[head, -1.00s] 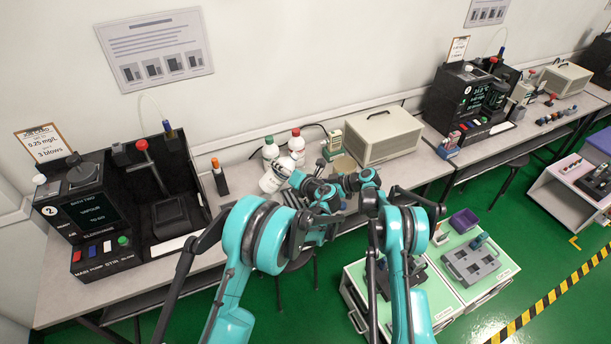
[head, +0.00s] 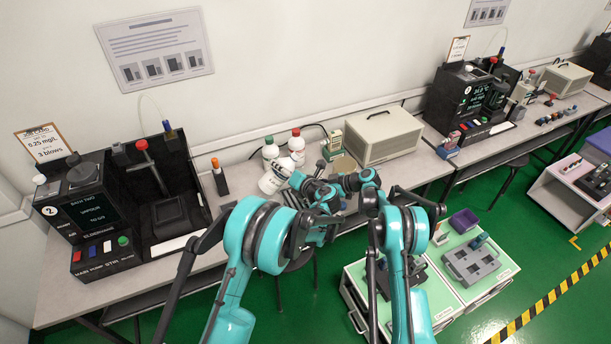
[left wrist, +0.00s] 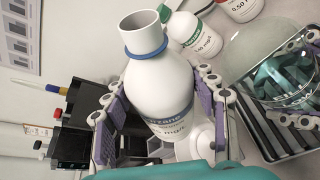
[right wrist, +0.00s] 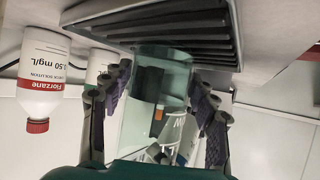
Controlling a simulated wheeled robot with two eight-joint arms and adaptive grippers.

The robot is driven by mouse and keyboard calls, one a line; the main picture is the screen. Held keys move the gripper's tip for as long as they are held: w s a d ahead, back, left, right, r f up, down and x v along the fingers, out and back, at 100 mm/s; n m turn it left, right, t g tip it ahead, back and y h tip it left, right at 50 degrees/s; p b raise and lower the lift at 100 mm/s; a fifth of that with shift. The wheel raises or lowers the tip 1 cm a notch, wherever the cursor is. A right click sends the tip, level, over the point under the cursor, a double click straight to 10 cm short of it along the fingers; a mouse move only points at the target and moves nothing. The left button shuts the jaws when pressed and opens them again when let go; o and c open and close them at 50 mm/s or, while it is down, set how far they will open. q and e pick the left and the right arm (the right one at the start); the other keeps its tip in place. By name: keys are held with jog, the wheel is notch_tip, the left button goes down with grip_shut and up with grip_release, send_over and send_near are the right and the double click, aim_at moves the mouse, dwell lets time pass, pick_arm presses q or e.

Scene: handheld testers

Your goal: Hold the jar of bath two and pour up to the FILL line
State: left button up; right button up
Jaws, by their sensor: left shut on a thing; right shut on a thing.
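My left gripper (left wrist: 160,108) is shut around a white bottle (left wrist: 158,82) with a blue collar and an open, uncapped mouth. This bottle also shows tilted in the head view (head: 271,182). My right gripper (right wrist: 155,105) is shut on a clear greenish glass jar (right wrist: 160,75). The jar also shows at the right of the left wrist view (left wrist: 285,78), beside the bottle and apart from it. No stream of liquid shows. I cannot make out a FILL line or the jar's liquid level. In the head view my arms largely hide the jar.
A green-capped bottle (head: 270,152) and a red-capped bottle (head: 296,145) stand behind on the bench. A dark slotted tray (right wrist: 150,30) lies close to the jar. A black tester marked 2 (head: 85,205) stands left; a beige box (head: 382,137) stands right.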

pick_arm(q)
jog(key=shift+s+a+f+m+y, duration=0.1)
jog(key=shift+a+f+m+y, duration=0.15)
jog(key=shift+f+m, duration=0.35)
jog(key=shift+s+a+f+m+y, duration=0.15)
jog(key=shift+f+m+y, duration=0.1)
jog(key=shift+f+m, duration=0.35)
dwell(2.9)
jog(key=shift+a+r+m+t+y, duration=0.1)
jog(key=shift+r+m+t+y, duration=0.1)
jog(key=shift+m+y, duration=0.3)
jog(key=shift+a+r+m+t+y, duration=0.1)
jog(key=shift+r+m+y, duration=0.1)
jog(key=shift+m, duration=0.5)
dwell(2.7)
